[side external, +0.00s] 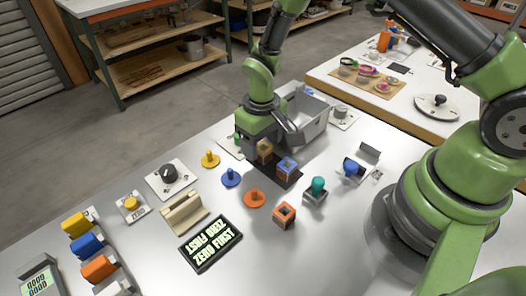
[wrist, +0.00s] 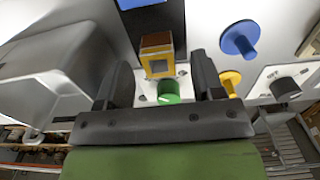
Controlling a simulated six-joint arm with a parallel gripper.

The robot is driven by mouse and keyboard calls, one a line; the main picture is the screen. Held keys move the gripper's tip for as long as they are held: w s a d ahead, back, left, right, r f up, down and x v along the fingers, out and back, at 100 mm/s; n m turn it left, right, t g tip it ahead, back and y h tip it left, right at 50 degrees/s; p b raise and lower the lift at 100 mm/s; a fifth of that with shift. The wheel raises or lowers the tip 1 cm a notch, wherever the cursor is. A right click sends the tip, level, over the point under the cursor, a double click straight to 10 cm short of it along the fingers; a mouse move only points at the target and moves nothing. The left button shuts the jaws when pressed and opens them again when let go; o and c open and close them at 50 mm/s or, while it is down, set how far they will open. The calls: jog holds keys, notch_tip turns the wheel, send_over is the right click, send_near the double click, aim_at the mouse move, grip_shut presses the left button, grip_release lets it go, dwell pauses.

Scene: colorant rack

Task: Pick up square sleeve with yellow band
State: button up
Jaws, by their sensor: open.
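The square sleeve with the yellow band (side external: 265,151) is a small brown-orange block with a square opening. It stands at the back end of a dark mat (side external: 254,177). In the wrist view the yellow-banded sleeve (wrist: 157,57) lies just ahead of the gap between my fingers. My gripper (side external: 268,137) is open, low above the table at the sleeve; its fingers partly hide the sleeve in the side view. In the wrist view my gripper (wrist: 161,72) has one finger on each side, with no visible contact.
A sleeve with a blue band (side external: 287,166) stands close by on the mat. A grey bin (side external: 312,118) is right behind my gripper. An orange sleeve (side external: 284,215), a blue peg (side external: 230,177) and a yellow peg (side external: 210,159) stand nearby. A green knob (wrist: 168,91) shows between my fingers.

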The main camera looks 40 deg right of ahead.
notch_tip(320, 180, down, 2)
jog(key=shift+f, duration=0.1)
jog(key=c, duration=1)
notch_tip(320, 180, up, 10)
jog(key=f, duration=0.1)
jog(key=w+d, duration=0.1)
jog(key=d, duration=1.1)
jog(key=shift+d, duration=0.15)
jog(key=shift+w, duration=0.1)
